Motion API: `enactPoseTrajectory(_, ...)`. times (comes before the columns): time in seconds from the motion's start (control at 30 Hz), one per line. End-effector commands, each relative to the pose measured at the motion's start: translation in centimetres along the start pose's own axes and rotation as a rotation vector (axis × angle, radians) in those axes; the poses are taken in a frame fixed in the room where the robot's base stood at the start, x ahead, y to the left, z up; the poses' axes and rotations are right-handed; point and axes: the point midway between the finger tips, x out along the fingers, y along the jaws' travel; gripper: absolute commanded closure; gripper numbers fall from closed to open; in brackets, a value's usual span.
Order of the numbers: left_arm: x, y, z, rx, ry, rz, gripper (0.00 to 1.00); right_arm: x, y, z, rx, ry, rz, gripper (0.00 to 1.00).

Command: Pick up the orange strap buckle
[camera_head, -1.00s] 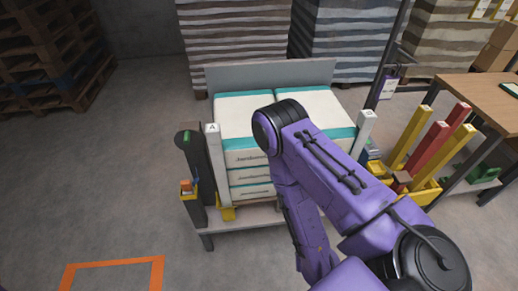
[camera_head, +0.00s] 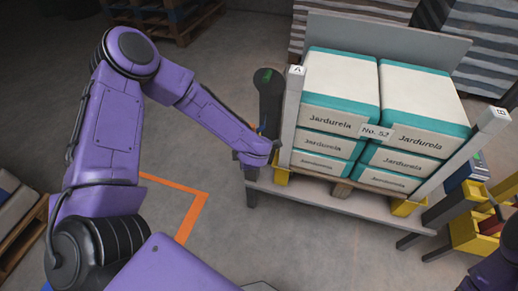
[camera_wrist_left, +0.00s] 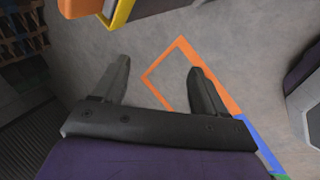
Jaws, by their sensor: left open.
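An orange object (camera_wrist_left: 82,6) with a yellow edge beside it (camera_wrist_left: 121,14) is cut off by the top of the left wrist view. I cannot tell whether it is the strap buckle or its holder. In the head view my left arm (camera_head: 215,115) reaches to the dark post (camera_head: 266,92) left of the sack stack, and its end covers the spot low on that post. My right gripper is out of view.
White-and-teal sacks (camera_head: 338,80) are stacked on a low platform (camera_head: 330,203) between posts marked A (camera_head: 291,105) and B (camera_head: 462,148). Yellow bins (camera_head: 468,232) stand at the right. An orange floor outline (camera_head: 190,218) lies on clear floor at the left.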

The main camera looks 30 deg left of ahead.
Motion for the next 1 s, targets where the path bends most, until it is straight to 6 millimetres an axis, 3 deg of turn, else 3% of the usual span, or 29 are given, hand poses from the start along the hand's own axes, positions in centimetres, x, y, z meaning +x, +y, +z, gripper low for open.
enactPoseTrajectory(0.03,1.9,2.8,1.7,-0.312,-0.026,-0.05,0.28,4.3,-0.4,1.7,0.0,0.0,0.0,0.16)
enactPoseTrajectory(0.1,0.7,7.2,2.7,-0.666,-0.067,-0.151,0.28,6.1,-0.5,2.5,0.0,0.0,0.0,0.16)
enactPoseTrajectory(0.2,-1.4,11.6,2.8,-0.991,-0.123,-0.284,0.28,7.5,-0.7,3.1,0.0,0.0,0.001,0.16)
enactPoseTrajectory(0.3,-2.2,13.4,2.8,-1.124,-0.147,-0.356,0.28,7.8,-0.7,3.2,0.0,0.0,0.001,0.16)
enactPoseTrajectory(0.67,2.5,12.5,4.2,-1.133,-0.147,-0.365,0.28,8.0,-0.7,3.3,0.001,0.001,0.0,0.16)
enactPoseTrajectory(0.83,5.6,11.6,4.5,-1.131,-0.146,-0.363,0.28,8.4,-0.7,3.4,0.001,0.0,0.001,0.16)
enactPoseTrajectory(1.0,6.8,11.4,5.0,-1.131,-0.149,-0.363,0.28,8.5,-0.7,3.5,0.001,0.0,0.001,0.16)
